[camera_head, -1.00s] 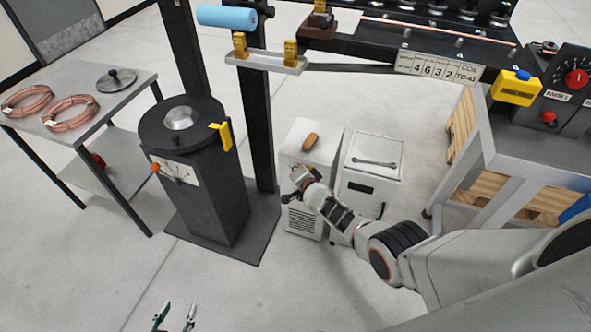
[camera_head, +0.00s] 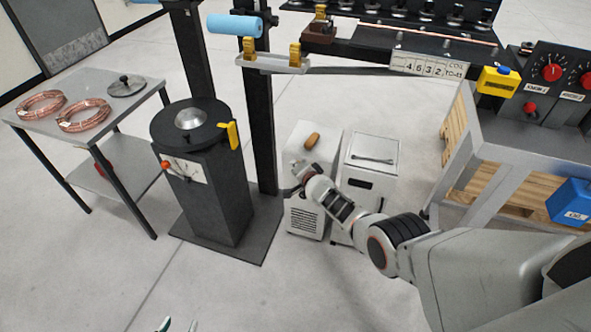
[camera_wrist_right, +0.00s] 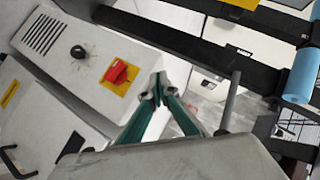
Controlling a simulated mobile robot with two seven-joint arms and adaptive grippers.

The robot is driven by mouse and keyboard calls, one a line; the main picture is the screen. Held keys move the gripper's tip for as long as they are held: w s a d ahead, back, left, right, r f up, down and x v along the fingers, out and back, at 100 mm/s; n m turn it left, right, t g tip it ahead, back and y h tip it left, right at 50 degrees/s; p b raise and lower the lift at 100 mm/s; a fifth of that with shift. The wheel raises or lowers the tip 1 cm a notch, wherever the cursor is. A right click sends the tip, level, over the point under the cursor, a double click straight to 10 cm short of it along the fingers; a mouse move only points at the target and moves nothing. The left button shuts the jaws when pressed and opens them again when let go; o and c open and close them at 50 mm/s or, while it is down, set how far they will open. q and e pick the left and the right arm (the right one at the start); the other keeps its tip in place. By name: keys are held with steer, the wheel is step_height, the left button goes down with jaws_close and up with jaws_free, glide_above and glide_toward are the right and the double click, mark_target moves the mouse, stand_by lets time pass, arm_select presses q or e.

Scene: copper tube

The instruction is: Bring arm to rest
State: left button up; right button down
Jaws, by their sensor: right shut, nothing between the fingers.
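My right arm (camera_head: 395,245) reaches in from the lower right in the head view. Its gripper (camera_head: 292,192) is in front of the white cabinet (camera_head: 304,220) and small there. In the right wrist view the teal fingers of the right gripper (camera_wrist_right: 156,90) meet at the tips, shut and empty. They overlap the edge of a white panel with a red knob on a yellow plate (camera_wrist_right: 117,73); contact cannot be told. My left gripper (camera_head: 178,325) shows only its fingertips at the bottom edge of the head view, apart, with nothing seen between them.
A black pedestal (camera_head: 210,200) stands left of the cabinets. A side table (camera_head: 45,125) holds copper coils (camera_head: 84,114). A second white cabinet (camera_head: 372,160) and a grey workbench (camera_head: 480,150) stand to the right. The lower-left floor (camera_head: 90,275) is clear.

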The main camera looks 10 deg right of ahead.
stand_by(0.6)
